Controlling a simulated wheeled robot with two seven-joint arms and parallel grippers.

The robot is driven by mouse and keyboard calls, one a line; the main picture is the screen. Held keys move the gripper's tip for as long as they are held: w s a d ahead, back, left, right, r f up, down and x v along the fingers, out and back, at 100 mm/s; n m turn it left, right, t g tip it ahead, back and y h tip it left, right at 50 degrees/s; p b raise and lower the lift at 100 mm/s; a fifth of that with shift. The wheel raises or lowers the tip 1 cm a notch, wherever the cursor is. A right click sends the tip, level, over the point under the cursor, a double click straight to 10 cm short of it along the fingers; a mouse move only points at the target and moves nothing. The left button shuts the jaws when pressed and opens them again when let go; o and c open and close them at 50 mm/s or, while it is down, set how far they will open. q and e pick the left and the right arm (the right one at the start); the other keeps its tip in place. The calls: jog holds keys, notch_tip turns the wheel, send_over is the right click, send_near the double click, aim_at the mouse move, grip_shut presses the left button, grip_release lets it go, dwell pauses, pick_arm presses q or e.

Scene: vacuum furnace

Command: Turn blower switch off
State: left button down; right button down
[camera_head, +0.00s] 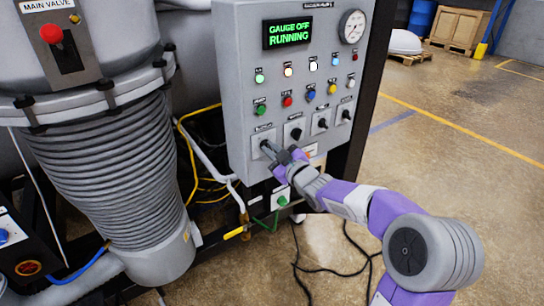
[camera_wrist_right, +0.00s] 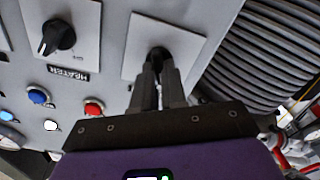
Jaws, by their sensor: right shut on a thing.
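A grey control panel (camera_head: 236,75) carries a row of black rotary switches on its lower part. My right gripper (camera_head: 270,150) is at the leftmost switch plate of that row, with its fingers closed around the black switch knob (camera_wrist_right: 158,54). In the right wrist view the gripper (camera_wrist_right: 159,80) covers most of this knob and the area where its label would be, so its exact angle is hard to tell. The neighbouring switch (camera_wrist_right: 57,37), labelled HEATER, stands free beside it; it also shows in the head view (camera_head: 296,133). My left gripper is not in view.
Two more switches (camera_head: 322,123) sit farther right. Ribbed bellows (camera_head: 110,170) stand left of the panel. Open floor lies right.

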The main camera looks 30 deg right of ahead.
dwell(0.3)
jog(key=shift+n, duration=0.3)
jog(key=c, duration=1.2)
grip_release()
jog(key=shift+s, duration=0.1)
jog(key=s, duration=0.5)
jog(key=s+p, duration=0.1)
jog(key=s, duration=0.1)
jog(key=shift+s+d, duration=0.2)
jog(key=shift+d, duration=0.1)
